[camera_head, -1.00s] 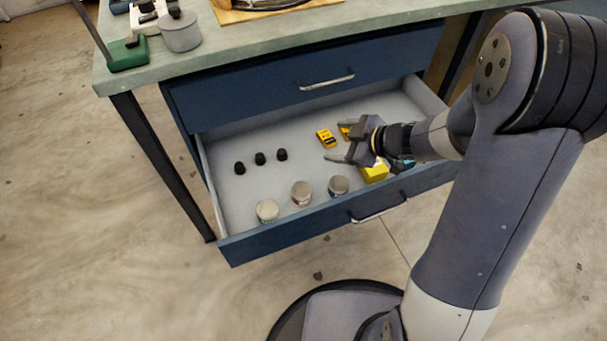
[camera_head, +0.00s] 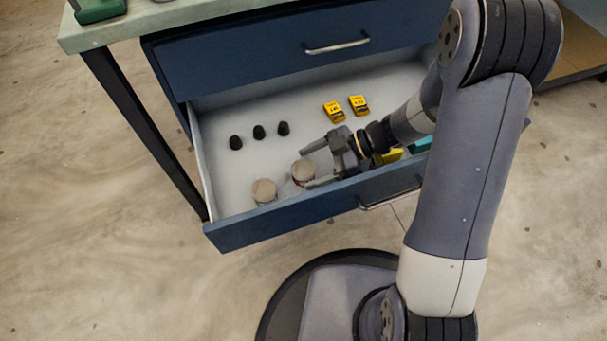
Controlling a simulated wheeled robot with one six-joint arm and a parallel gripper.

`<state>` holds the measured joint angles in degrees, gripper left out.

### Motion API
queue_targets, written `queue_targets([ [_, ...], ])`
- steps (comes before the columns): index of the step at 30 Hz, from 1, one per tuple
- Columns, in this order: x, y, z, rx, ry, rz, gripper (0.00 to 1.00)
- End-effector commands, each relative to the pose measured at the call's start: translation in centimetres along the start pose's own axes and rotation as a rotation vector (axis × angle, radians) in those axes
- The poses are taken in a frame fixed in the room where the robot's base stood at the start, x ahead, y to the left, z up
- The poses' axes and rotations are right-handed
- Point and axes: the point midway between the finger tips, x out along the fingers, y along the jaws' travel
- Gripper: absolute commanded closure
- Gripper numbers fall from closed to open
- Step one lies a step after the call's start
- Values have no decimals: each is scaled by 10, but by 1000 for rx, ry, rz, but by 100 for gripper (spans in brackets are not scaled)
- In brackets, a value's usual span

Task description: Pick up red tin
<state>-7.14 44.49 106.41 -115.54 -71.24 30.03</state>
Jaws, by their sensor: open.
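The tin with a red patch on its side (camera_head: 302,173) stands upright in the open drawer (camera_head: 231,239), near its front wall. It has a pale round top, and the front wall hides its lower part. My gripper (camera_head: 308,167) is open, its two fingers pointing left. In the picture one fingertip lies above the tin and the other at its lower right edge. I cannot tell whether the fingers are around the tin or over it, or whether they touch it.
Another pale-topped tin (camera_head: 264,191) stands just left. Several small black caps (camera_head: 259,132) sit in a row behind. Two yellow boxes (camera_head: 346,108) lie farther back; a yellow thing (camera_head: 389,156) is partly behind my arm. The closed upper drawer (camera_head: 250,56) overhangs the back.

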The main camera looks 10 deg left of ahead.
Motion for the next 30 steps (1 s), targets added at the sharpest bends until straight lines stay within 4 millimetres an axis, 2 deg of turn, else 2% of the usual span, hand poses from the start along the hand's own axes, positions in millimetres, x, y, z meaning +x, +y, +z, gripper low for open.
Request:
queue_targets([
  [1,9,-1,3,-3,0,-3,26],
  [5,24,-1,2,-1,0,-2,26],
  [14,27,-1,-1,1,0,1,26],
  [30,27,0,-1,0,0,1,69],
])
